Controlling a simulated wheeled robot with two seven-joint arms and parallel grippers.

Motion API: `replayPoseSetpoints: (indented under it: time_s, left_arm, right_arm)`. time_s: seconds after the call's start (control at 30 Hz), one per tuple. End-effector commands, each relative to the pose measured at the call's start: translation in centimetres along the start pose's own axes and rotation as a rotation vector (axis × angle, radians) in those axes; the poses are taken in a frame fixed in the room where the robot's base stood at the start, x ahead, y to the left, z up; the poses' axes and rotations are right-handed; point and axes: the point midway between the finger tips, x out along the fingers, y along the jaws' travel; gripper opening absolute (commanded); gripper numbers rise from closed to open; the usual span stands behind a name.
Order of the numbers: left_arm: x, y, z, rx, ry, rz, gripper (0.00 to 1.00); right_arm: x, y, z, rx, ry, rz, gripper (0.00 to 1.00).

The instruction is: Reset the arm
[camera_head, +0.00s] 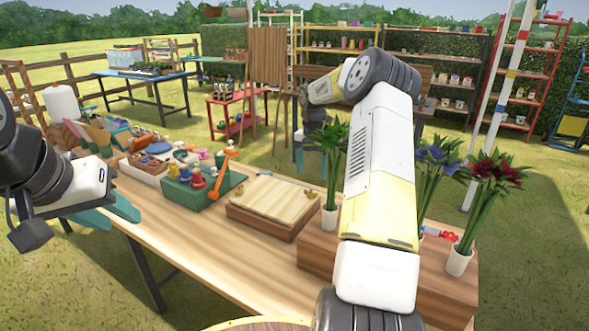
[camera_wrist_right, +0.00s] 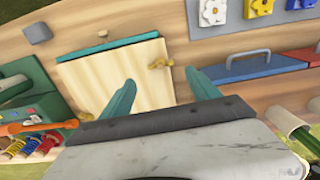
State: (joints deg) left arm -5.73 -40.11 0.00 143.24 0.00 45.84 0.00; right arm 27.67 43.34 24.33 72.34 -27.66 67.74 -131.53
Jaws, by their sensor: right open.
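My right gripper (camera_wrist_right: 160,77) is open and empty in the right wrist view, its two teal fingers wide apart. The wooden box with a pale lid (camera_wrist_right: 115,78) lies beyond the fingers. In the head view my right arm arches up over the right part of the table, and its gripper hangs at the far side, partly hidden. My left gripper (camera_head: 108,211) is at the left edge of the table in the head view, with its teal fingers apart and nothing seen between them.
The wooden table (camera_head: 195,238) holds a green box of colourful pieces (camera_head: 200,190), the pale-lidded box (camera_head: 275,203) and a wooden riser (camera_head: 440,285). White vases with blue flowers (camera_head: 437,160) and red flowers (camera_head: 492,173) stand at right. An easel (camera_head: 267,60) and shelves are behind.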

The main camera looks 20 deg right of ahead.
Motion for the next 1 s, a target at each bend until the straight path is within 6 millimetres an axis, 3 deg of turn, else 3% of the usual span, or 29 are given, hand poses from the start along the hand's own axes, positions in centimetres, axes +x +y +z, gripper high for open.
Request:
replayPoseSetpoints:
  time_s: [0.23, 0.37, 0.47, 0.7, 0.83, 1.0]
  left_arm:
    - [0.0, 0.0, 0.0, 0.000, 0.000, 0.000, 0.36]
    - [0.0, 0.0, 0.0, 0.000, 0.000, 0.000, 0.36]
    - [0.0, 0.0, 0.0, 0.000, 0.000, 0.000, 0.36]
    - [0.0, 0.0, 0.0, 0.000, 0.000, 0.000, 0.36]
    - [0.0, 0.0, 0.0, 0.000, 0.000, 0.000, 0.36]
    - [0.0, 0.0, 0.0, 0.000, 0.000, 0.000, 0.36]
  right_arm:
    - [-0.2, 0.0, -0.1, 0.005, -0.002, 0.000, 0.71]
    - [-2.6, 0.5, -1.6, 0.076, -0.028, 0.008, 0.71]
    - [-6.2, 0.8, -4.3, 0.215, -0.064, 0.029, 0.71]
    - [-14.8, -0.8, -13.7, 0.709, -0.121, 0.149, 0.71]
    - [-17.9, -2.8, -18.9, 0.998, -0.104, 0.243, 0.71]
    - [-20.1, -6.2, -25.7, 1.386, -0.013, 0.376, 0.71]
